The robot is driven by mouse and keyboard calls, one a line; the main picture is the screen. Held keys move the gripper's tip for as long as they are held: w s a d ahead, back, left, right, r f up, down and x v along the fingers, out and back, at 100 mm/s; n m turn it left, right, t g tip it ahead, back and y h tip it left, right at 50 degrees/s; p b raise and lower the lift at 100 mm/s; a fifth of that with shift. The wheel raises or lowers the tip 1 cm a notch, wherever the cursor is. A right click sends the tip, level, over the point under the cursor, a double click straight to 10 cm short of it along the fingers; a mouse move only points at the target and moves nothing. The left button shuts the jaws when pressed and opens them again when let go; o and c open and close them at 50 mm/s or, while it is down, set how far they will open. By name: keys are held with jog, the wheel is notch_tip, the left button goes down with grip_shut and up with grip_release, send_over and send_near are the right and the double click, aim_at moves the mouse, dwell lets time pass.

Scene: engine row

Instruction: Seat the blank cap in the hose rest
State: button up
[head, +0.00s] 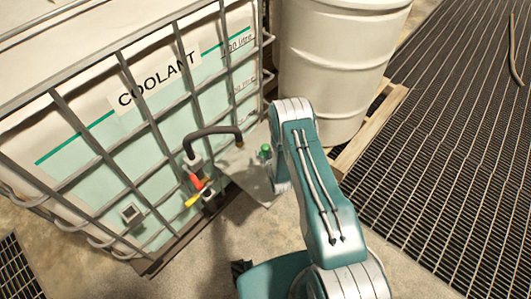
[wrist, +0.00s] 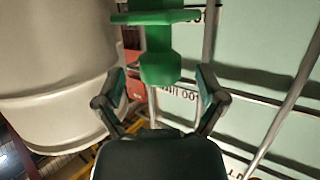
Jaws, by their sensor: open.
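The blank cap appears to be the green piece (head: 265,151) in the head view, small above a grey plate beside my arm. In the wrist view a green piece with a wide flange and a rounded block (wrist: 160,67) is between and just beyond the tips of my gripper (wrist: 159,80). The gripper's fingers are spread, with a visible gap on each side of the green piece. In the head view my arm hides the gripper. I cannot make out the hose rest for certain; the dark hose (head: 213,130) arches from the tank valve and ends near the grey plate.
The caged coolant tank (head: 150,110) stands at left, with red and yellow valve handles (head: 193,190) low on its front. A white drum (head: 335,65) on a wooden pallet (head: 375,125) stands behind my arm. Floor grating (head: 450,160) lies open at right. The grey plate (head: 240,172) borders the tank.

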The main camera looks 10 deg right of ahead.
jog(key=shift+x, duration=0.85)
grip_shut()
jog(key=shift+r, duration=0.1)
